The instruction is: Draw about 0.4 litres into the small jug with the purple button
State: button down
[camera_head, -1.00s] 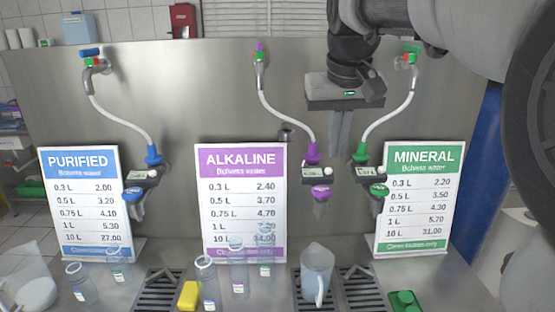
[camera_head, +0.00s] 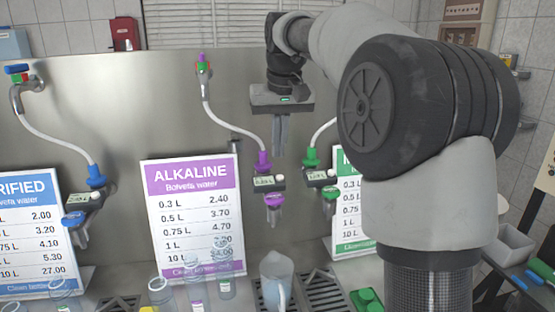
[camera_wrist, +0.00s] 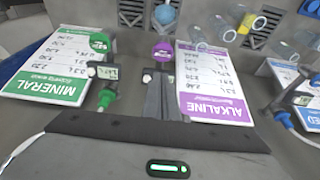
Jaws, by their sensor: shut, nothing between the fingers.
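The small clear jug (camera_head: 275,278) stands upright on a drain grate below the alkaline tap; its top shows in the wrist view (camera_wrist: 164,14). The alkaline tap has a small display unit (camera_head: 264,182) and a purple button (camera_head: 274,201) above the jug. The purple disc also shows in the wrist view (camera_wrist: 163,51). My gripper (camera_head: 280,152) is shut and empty, pointing down, just above and slightly right of the tap unit in the picture. In the wrist view its fingers (camera_wrist: 157,84) point towards the display unit. I cannot tell whether they touch it. Any water in the jug is unclear.
The mineral tap (camera_head: 313,172) with green parts is close on the right, the purified tap (camera_head: 86,200) further left. Price boards, including the alkaline one (camera_head: 193,215), stand behind. Several clear bottles stand left of the jug; a green object (camera_head: 366,299) lies right.

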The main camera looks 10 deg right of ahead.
send_near(275, 196)
jog(key=x, duration=0.5)
jog(key=shift+w+d+b, duration=0.1)
jog(key=shift+w+b, duration=0.1)
jog(key=shift+b, duration=0.1)
jog(key=shift+f, duration=0.5)
